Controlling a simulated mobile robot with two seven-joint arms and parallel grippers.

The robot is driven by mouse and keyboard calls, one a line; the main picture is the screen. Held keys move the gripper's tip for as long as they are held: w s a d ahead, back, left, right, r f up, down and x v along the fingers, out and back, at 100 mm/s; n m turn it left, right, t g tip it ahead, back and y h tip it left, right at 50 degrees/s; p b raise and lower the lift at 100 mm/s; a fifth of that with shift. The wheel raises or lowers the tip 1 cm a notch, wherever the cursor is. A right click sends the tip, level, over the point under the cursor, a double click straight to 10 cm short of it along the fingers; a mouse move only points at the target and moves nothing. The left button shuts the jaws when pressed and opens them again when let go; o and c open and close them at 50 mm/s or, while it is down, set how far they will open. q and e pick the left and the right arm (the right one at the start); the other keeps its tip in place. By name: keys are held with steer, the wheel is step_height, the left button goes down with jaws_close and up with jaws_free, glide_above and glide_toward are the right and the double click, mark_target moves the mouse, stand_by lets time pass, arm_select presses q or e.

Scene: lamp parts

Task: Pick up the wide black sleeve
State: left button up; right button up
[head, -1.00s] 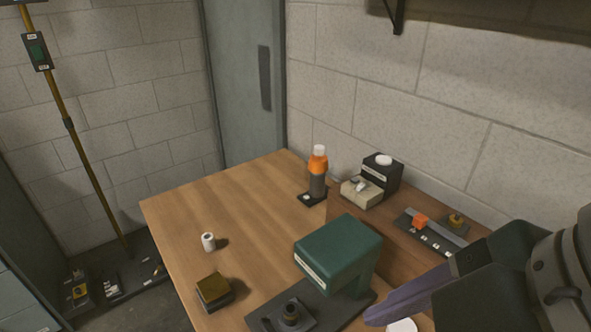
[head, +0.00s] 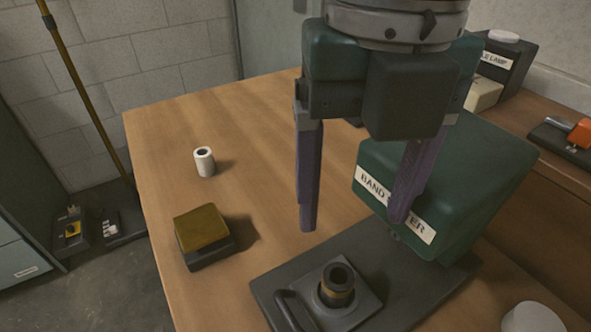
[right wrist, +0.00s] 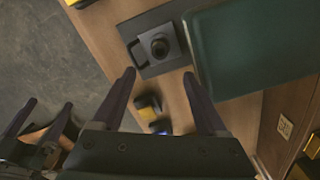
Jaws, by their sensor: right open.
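A short, wide black sleeve (head: 338,280) with a gold band low on it stands upright on a square plate with a handle, on the dark base of the green band setter. It also shows in the right wrist view (right wrist: 159,46). My right gripper (head: 352,222) is open and empty above the sleeve, pointing down, one finger to each side and apart from it. The right finger is in front of the band setter's label. In the right wrist view the fingertips (right wrist: 160,76) are spread below the sleeve. My left gripper (right wrist: 50,104) shows there at the left edge, fingers apart.
The green band setter (head: 450,175) stands close on the right of the sleeve. A white cylinder (head: 204,161) and a gold-topped dark block (head: 203,233) are on the wooden table at left. A pale round piece (head: 530,318) is at bottom right. The table's left part is mostly clear.

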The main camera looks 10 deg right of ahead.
mark_target(339, 277)
step_height(339, 277, down, 12)
steer(key=shift+f+b, duration=0.15)
steer(key=shift+b, duration=0.8)
jaws_close()
